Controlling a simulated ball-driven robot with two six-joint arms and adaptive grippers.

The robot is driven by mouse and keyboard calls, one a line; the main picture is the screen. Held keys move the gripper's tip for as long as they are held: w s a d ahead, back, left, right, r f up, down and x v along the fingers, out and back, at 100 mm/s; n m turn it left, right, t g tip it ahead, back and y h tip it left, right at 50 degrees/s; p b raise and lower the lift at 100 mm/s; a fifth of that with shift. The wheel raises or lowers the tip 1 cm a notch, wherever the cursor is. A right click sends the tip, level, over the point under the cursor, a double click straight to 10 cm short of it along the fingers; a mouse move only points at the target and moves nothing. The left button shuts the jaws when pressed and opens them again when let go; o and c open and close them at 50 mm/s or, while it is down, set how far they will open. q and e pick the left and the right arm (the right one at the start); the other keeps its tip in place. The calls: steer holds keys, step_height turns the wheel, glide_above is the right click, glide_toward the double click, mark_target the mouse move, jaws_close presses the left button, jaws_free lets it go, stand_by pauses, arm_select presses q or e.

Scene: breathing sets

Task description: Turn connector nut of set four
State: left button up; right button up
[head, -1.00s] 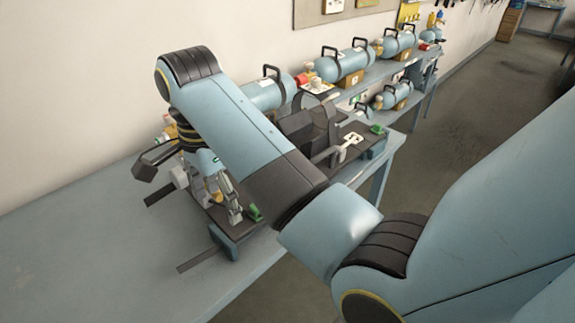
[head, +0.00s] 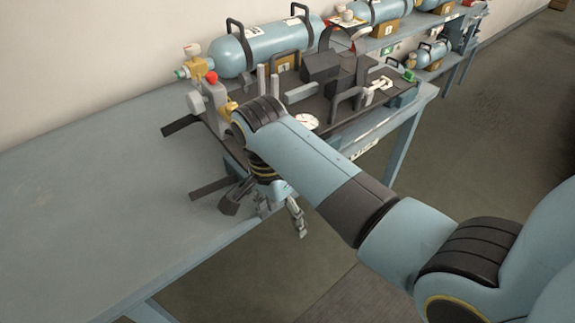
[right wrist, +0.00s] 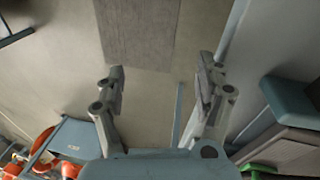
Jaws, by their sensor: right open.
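The nearest breathing set has a blue cylinder (head: 265,47) with black handles, lying along the back of the bench. At its left end is a brass valve (head: 198,67) with a green tip. In front stands a grey fitting (head: 213,98) with a red knob (head: 211,77) and a brass part (head: 228,110). My right gripper (head: 283,213) points down at the bench's front edge, apart from the set. In the right wrist view it (right wrist: 162,85) is open and empty over the floor. My left gripper is out of view.
The set's dark base (head: 325,108) carries dark blocks, grey brackets and a white dial (head: 305,121). The bench top (head: 90,200) is bare at the left. Open floor lies right of the bench.

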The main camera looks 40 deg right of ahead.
steer(key=shift+s+d+f, duration=0.1)
steer(key=shift+s+f, duration=0.15)
steer(key=shift+f, duration=0.25)
steer(key=shift+s+f, duration=0.25)
steer(key=shift+f, duration=0.25)
steer(key=shift+r, duration=0.1)
